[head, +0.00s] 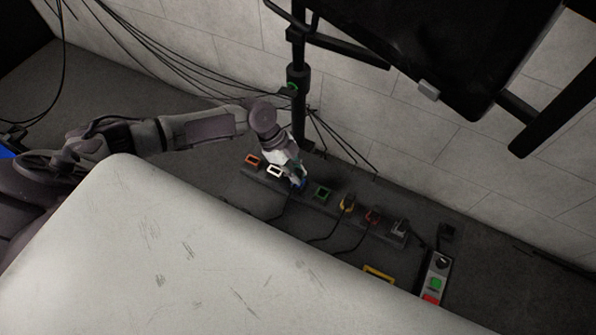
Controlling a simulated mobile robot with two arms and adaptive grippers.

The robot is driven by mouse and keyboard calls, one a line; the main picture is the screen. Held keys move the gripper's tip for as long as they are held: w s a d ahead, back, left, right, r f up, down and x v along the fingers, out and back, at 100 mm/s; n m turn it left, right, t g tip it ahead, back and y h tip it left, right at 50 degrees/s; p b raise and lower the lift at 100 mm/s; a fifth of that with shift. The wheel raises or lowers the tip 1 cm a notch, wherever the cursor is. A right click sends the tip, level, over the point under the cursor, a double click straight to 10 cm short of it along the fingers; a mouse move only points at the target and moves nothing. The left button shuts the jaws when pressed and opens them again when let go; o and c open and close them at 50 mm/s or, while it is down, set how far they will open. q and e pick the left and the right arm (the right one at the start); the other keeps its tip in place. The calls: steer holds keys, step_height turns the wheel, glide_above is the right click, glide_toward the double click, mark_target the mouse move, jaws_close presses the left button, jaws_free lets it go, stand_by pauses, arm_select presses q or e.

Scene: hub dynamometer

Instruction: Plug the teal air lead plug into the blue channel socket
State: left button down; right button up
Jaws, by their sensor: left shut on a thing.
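My left gripper (297,176) points down at the row of sockets on the dark floor rail (283,193). It is shut on the teal air lead plug, of which only a small teal patch (301,172) shows between the fingers. The blue channel socket (299,185) lies right under the fingertips and is mostly covered by them. I cannot tell whether the plug is inside the socket or just above it. My right gripper is not in view.
Along the rail stand orange (252,160), white (274,171), green (323,193), yellow (347,203) and red (373,216) sockets or plugs. A control box (435,279) is at right. A black post (299,80) rises behind; a pale surface (170,240) fills the foreground.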

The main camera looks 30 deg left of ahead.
arm_select(q)
steer(key=c, duration=1)
jaws_free()
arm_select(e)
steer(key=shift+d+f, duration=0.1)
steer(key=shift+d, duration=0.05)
arm_select(q)
steer(key=shift+a+r, duration=0.1)
steer(key=v, duration=0.7)
steer(key=shift+a+r, duration=0.1)
steer(key=shift+r, duration=0.2)
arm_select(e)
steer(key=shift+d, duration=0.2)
